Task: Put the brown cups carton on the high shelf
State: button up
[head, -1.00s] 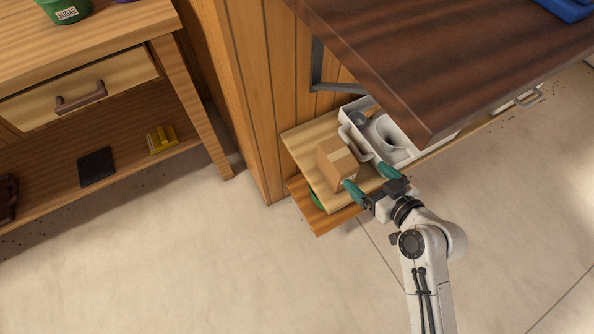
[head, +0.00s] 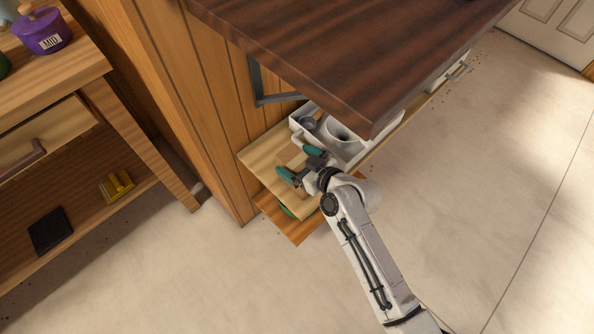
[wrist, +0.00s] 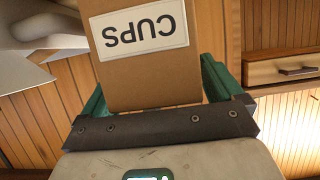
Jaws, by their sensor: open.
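The brown cups carton (wrist: 150,80) fills the middle of the wrist view, its white CUPS label upside down. My gripper (wrist: 160,85) is open, with one green finger at each side of the carton. In the head view my gripper (head: 299,163) is over the pale low shelf (head: 262,160), and the carton can hardly be made out there. A dark wooden board (head: 340,50) on a grey bracket stands above the low shelf and looks like the high shelf.
A white bin (head: 352,148) with grey and white vessels sits beside my gripper, under the dark board's edge. A plank wall (head: 185,100) is at the left. A wooden cabinet (head: 60,95) with a yellow item (head: 117,186) stands further left. The floor in front is clear.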

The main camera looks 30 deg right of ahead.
jog(key=shift+w, duration=0.1)
grip_shut()
jog(key=shift+r, duration=0.55)
jog(key=r, duration=0.3)
jog(key=shift+s+p, duration=0.3)
jog(key=shift+p, duration=0.1)
jog(key=s+r, duration=0.2)
jog(key=s+r+p, duration=0.1)
jog(key=s+r, duration=0.2)
jog(key=shift+r, duration=0.25)
jog(key=s+r, duration=0.3)
jog(key=s, duration=0.5)
jog(key=shift+s+r, duration=0.2)
